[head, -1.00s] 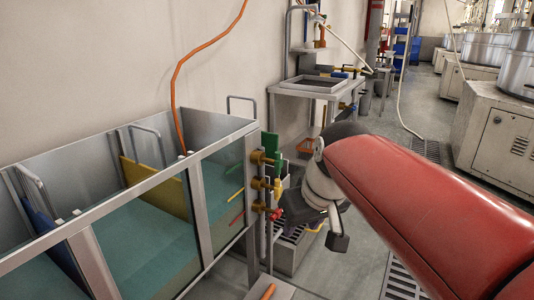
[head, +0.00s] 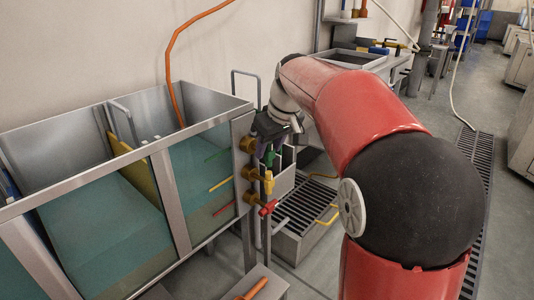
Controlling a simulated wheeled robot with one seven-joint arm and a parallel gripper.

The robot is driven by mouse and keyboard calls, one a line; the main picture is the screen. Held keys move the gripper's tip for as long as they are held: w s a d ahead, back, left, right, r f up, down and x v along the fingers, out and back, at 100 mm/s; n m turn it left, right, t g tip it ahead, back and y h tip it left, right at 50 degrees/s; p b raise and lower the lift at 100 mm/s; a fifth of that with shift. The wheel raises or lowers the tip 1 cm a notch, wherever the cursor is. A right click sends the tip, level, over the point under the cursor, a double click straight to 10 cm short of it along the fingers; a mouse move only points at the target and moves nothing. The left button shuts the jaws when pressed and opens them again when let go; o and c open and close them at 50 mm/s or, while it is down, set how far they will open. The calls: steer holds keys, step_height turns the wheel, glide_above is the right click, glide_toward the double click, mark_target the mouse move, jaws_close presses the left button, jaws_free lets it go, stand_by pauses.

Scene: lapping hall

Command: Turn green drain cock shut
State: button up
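The green drain cock (head: 269,156) is the top one of three brass cocks on the end wall of the glass-sided tank (head: 165,158). Part of its green handle shows just below my gripper; the upper part is hidden. My gripper (head: 267,128) is at the green cock, its dark body over the handle's top. I cannot see whether the fingers are closed on the handle or touch it. Below are the yellow-handled cock (head: 268,183), with its handle upright, and the red-handled cock (head: 267,208).
A small stand (head: 262,284) with an orange object is in front. A metal sink table (head: 350,60) stands behind. Open floor lies right, with a long drain grating (head: 478,160).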

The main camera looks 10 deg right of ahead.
steer(key=shift+x, duration=1.45)
jaws_close()
